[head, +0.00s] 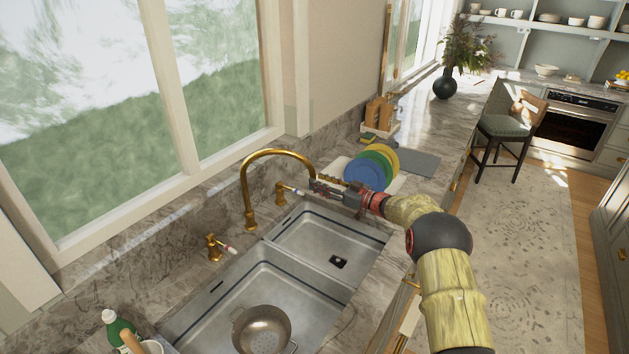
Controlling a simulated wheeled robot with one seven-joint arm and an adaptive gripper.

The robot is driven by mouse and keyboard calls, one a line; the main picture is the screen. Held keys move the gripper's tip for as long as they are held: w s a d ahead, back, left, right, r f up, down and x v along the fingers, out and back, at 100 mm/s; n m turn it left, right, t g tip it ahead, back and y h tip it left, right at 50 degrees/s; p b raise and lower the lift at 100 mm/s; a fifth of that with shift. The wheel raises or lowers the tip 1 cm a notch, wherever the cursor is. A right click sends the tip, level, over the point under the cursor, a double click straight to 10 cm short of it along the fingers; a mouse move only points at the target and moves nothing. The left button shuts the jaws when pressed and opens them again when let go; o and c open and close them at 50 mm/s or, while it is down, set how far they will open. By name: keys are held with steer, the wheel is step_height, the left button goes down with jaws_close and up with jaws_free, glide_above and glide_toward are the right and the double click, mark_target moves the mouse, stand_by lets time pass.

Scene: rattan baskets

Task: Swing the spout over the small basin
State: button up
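The gold spout (275,151) arches up from its base on the counter behind the sink and bends to the right. Its tip end meets my gripper (316,187) in the picture, above the back of the smaller basin (310,236). My gripper reaches in from the right, level with the spout's end. Its fingers overlap the spout tip, so I cannot tell whether they touch it or how far they are open. The larger basin (230,290) lies nearer and to the left.
A metal colander (262,330) sits in the larger basin. Gold handles stand left (212,247) and right (281,194) of the spout. Colored plates (366,172) stand in a rack just behind my gripper. A green bottle (117,328) is at the near left.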

steer(key=v, duration=0.8)
steer(key=shift+s+d, duration=0.2)
steer(key=shift+d, duration=0.1)
